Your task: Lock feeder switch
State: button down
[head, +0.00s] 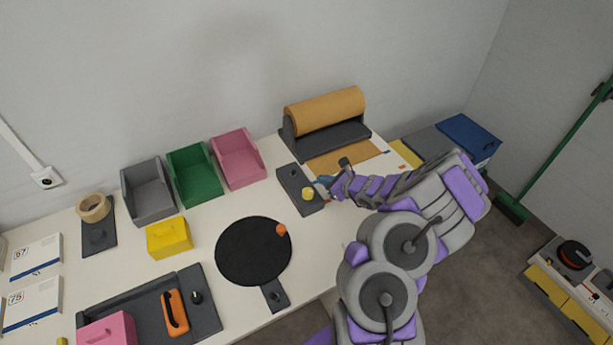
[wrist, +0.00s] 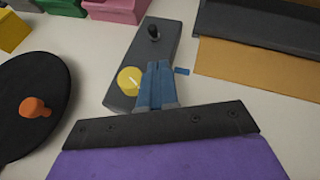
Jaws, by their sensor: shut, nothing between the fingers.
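A dark grey switch panel (head: 287,180) lies on the table in front of the paper roll; it also shows in the wrist view (wrist: 160,50). It carries a black knob (wrist: 154,33) at its far end and a round yellow knob (head: 308,193) with a pale mark on top, nearer to me, seen in the wrist view (wrist: 129,80). My gripper (head: 318,188) is shut and empty. In the wrist view its blue fingers (wrist: 157,66) are over the panel, just right of the yellow knob, and hide part of the panel. I cannot tell whether they touch it.
A brown paper roll (head: 325,110) on a dark stand is behind the panel. A black disc (head: 247,255) with an orange knob (head: 281,230) lies to the left. Pink (head: 238,158), green (head: 194,175) and grey (head: 148,191) bins line the wall. Bare white table lies between disc and panel.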

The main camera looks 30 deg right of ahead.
aim_at(303, 182)
jog(key=w+a, duration=0.1)
jog(key=w+a+f, duration=0.1)
jog(key=w+a+b, duration=0.1)
jog(key=shift+w+a+f, duration=0.1)
jog(key=shift+w+f, duration=0.2)
jog(key=shift+f, duration=0.1)
jog(key=x, duration=0.1)
jog(key=b+x, duration=0.1)
jog(key=x, duration=0.1)
jog(key=shift+w+d+f, duration=0.25)
jog(key=shift+w, duration=0.15)
jog(key=shift+w+d+f, duration=0.1)
jog(key=shift+w+f, duration=0.2)
jog(key=shift+w, duration=0.3)
jog(key=shift+w+a, duration=0.15)
jog(key=shift+a, duration=0.35)
jog(key=shift+d+r, duration=0.1)
jog(key=shift+w+d+r+g+p, duration=0.1)
jog(key=shift+w+d+g+p, duration=0.15)
jog(key=shift+p, duration=0.3)
